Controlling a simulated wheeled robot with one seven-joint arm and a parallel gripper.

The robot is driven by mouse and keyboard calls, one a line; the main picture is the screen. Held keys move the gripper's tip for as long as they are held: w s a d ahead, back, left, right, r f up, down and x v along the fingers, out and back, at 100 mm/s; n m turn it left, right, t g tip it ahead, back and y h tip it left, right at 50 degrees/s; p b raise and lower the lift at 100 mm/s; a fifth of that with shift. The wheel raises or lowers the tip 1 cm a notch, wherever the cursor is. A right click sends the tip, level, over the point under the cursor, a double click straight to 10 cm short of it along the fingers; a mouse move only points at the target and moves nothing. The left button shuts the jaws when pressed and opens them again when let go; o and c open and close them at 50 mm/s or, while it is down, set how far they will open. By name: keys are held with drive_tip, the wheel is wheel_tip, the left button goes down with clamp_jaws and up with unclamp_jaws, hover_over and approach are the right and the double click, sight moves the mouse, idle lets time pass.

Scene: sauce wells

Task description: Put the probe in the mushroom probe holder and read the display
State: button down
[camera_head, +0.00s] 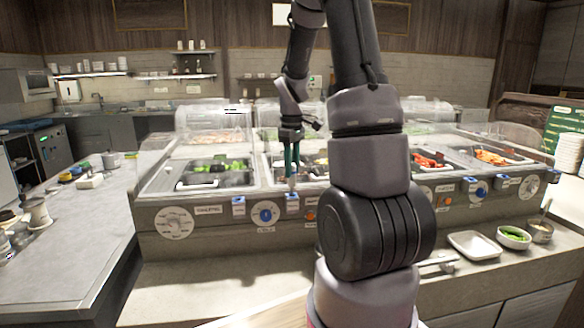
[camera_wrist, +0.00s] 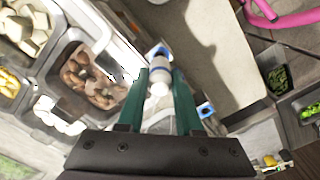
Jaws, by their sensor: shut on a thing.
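My gripper (camera_head: 291,170) has green fingers pointing down over the front edge of the sauce wells; it also shows in the wrist view (camera_wrist: 160,92). It is shut on a white, cylindrical probe (camera_wrist: 160,74). A blue and white holder (camera_head: 292,198) is on the counter front just below the fingers. In the wrist view, blue shows around the probe's far end, but I cannot tell whether the probe is inside the holder. Brown pieces that look like mushrooms fill a well (camera_wrist: 92,80) left of the fingers. No display reading is legible.
Another blue holder (camera_head: 238,205) and a round dial (camera_head: 175,222) are on the counter front at left. A blue knob (camera_head: 266,214) is beside the near holder. Glass covers (camera_head: 215,120) stand behind the wells. A white tray (camera_head: 474,245) and bowl (camera_head: 514,238) are at right.

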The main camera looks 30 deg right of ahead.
drive_tip(key=shift+f, duration=1.3)
drive_tip(key=shift+r, duration=0.1)
idle(2.6)
drive_tip(key=shift+r, duration=3.7)
